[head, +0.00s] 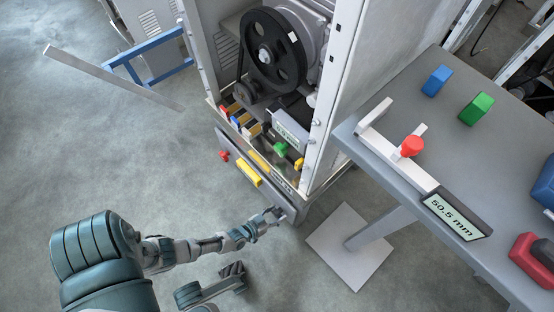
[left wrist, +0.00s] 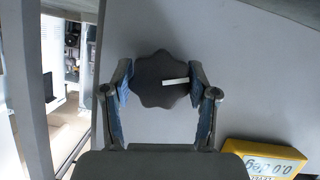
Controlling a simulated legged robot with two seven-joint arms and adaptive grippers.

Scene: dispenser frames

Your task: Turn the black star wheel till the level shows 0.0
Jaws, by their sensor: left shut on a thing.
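The black star wheel (left wrist: 160,80) lies between the fingers of my left gripper (left wrist: 162,84) in the left wrist view. One finger presses on each side of its scalloped rim, and a white mark points right. In the head view my left gripper (head: 270,217) is at the right end of the grey panel, and the wheel is hard to make out there. The yellow level (left wrist: 265,160) is at lower right in the left wrist view, upside down and partly cut off. Its display appears to read 0.0 deg.
The open machine cabinet (head: 345,75) with a black pulley (head: 275,50) stands behind the panel (head: 228,150). A grey table (head: 450,95) with a gauge reading 50.5 mm (head: 452,215) is at right. A blue frame (head: 150,58) is at upper left. The floor at left is mostly clear.

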